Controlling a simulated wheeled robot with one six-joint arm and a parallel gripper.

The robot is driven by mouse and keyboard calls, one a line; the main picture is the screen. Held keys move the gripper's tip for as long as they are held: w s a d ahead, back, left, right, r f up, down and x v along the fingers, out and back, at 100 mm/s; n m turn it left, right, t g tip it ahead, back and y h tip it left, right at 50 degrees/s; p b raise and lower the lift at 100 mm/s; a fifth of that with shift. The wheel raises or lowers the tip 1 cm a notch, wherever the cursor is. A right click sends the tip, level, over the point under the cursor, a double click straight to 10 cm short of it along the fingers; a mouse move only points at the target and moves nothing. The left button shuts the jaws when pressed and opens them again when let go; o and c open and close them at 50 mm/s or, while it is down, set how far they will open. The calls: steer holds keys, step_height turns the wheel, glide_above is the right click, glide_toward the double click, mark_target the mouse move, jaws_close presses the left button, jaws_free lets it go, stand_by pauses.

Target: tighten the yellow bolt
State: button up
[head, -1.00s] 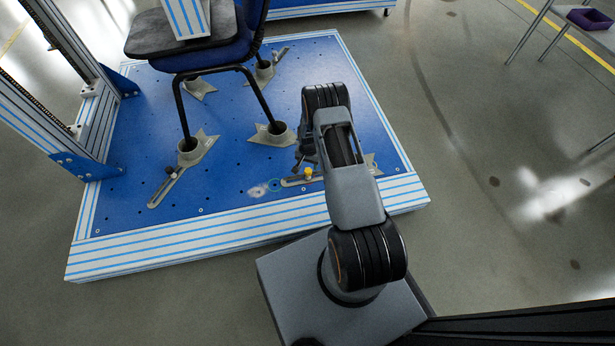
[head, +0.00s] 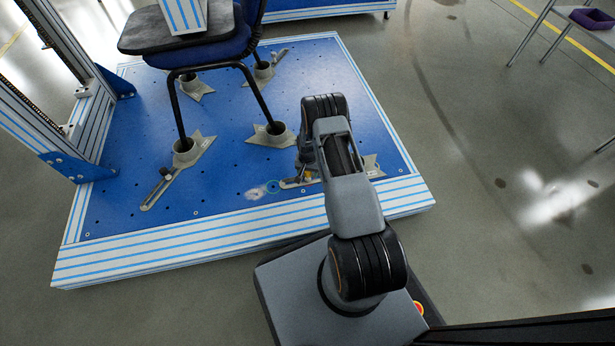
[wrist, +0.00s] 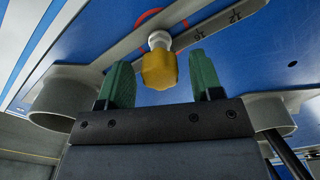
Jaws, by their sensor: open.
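The yellow bolt (wrist: 159,70) shows in the wrist view as a knobbed yellow head under a white collar, set at the slotted metal bracket (wrist: 205,32). My gripper (wrist: 162,82) has its two green fingers apart, with the bolt head in line with the gap between them, just beyond the fingertips. The fingers do not appear to touch it. In the head view a small part of the yellow bolt (head: 309,175) shows beside my arm, above the bracket on the blue plate (head: 230,150). My arm hides most of the gripper there.
A chair (head: 190,45) stands with its legs in grey cup-shaped holders on the plate. Another slotted bracket (head: 160,188) with a dark knob lies to the left. A metal frame (head: 75,125) rises at the left. Open floor (head: 490,220) lies to the right.

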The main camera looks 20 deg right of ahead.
steer(key=shift+n, duration=1.3)
steer(key=n+b, duration=0.1)
steer(key=n, duration=0.3)
steer(key=c, duration=0.9)
steer(key=m+b, duration=0.1)
steer(key=m, duration=0.2)
steer(key=shift+m, duration=0.5)
